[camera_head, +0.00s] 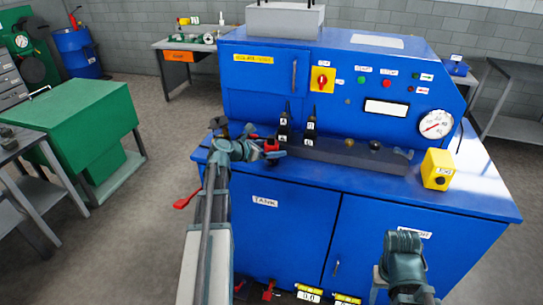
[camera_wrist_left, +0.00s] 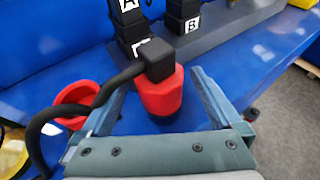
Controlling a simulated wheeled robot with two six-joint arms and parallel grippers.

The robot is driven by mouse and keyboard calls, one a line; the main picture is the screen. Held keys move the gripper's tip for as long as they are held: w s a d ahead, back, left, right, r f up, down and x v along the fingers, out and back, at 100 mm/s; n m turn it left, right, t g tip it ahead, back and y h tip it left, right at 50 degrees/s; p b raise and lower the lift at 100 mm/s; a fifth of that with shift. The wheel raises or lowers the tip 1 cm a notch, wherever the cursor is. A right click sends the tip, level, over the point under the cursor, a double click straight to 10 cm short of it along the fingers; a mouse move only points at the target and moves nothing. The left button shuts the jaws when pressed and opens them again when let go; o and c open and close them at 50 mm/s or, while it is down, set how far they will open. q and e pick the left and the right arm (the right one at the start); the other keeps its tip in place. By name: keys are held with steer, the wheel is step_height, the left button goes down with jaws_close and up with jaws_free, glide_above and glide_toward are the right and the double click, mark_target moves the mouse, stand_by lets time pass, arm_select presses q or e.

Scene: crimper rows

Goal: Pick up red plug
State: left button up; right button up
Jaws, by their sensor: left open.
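The red plug (camera_wrist_left: 162,92) stands at the blue bench's edge in the left wrist view, with a black top and a black cable curving away to the left. In the head view the red plug (camera_head: 271,144) is small and partly covered by my gripper. My left gripper (camera_wrist_left: 157,84) is open, with one finger on each side of the plug. Whether either finger touches it I cannot tell. In the head view my left gripper (camera_head: 264,150) is over the bench's front left part. Of my right arm only a link shows at the bottom right.
A red ring (camera_wrist_left: 72,104) lies left of the plug. A yellow box (camera_head: 438,169) stands at the bench's right. The blue bench top (camera_head: 475,190) is clear at its right end.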

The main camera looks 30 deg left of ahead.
arm_select(q)
steer(key=shift+w, duration=0.1)
steer(key=shift+c, duration=0.3)
jaws_close()
arm_select(e)
steer(key=shift+r, duration=0.1)
